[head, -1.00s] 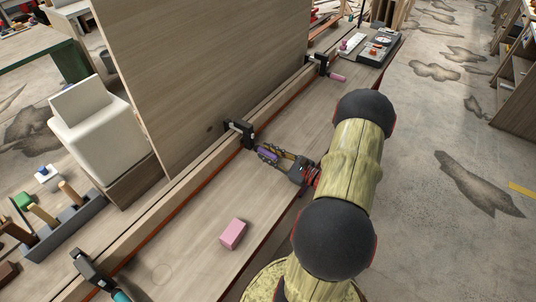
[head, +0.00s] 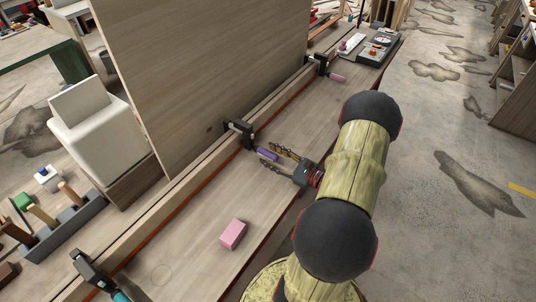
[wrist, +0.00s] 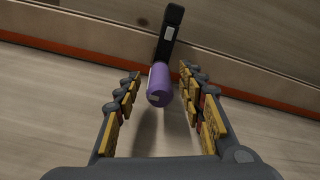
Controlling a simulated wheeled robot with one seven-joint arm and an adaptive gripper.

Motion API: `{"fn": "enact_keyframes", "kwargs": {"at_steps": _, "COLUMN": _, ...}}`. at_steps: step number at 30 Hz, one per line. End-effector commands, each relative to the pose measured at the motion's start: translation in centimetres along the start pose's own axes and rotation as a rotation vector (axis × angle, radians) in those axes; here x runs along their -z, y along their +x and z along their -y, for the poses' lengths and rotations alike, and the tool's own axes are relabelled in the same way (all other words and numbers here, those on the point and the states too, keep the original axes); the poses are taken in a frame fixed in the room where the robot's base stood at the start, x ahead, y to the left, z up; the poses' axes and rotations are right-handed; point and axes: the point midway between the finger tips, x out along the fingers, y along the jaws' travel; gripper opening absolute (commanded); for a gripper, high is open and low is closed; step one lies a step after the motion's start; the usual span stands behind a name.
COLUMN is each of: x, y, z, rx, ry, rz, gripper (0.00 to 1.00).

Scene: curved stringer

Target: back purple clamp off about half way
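The purple clamp is fixed at the middle of the long wooden strip. Its black frame (head: 240,132) grips the strip and its purple handle (head: 267,154) points out over the bench toward me. In the wrist view the purple handle (wrist: 160,84) is seen end-on, with the black bar (wrist: 170,35) behind it. My gripper (head: 282,155) is open, with its fingers apart on either side of the handle's outer end. In the wrist view my gripper (wrist: 160,88) shows gaps between both fingers and the handle, the right gap being smaller.
A pink-handled clamp (head: 319,64) is farther along the strip, and a teal-handled clamp (head: 92,271) is nearer. A pink block (head: 233,234) lies on the bench (head: 190,255). A tall wooden panel (head: 205,70) stands behind the strip.

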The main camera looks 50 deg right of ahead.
Motion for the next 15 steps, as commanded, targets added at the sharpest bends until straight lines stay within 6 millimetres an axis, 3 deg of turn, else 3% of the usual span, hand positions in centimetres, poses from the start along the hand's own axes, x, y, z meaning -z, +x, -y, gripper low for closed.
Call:
{"fn": "enact_keyframes", "kwargs": {"at_steps": 9, "x": 0.1, "y": -6.1, "z": 0.1, "rx": 0.005, "ry": 0.000, "rz": -0.002, "gripper": 0.40}}
{"fn": "enact_keyframes", "kwargs": {"at_steps": 15, "x": 0.0, "y": -9.0, "z": 0.1, "rx": 0.004, "ry": 0.000, "rz": 0.000, "gripper": 0.40}}
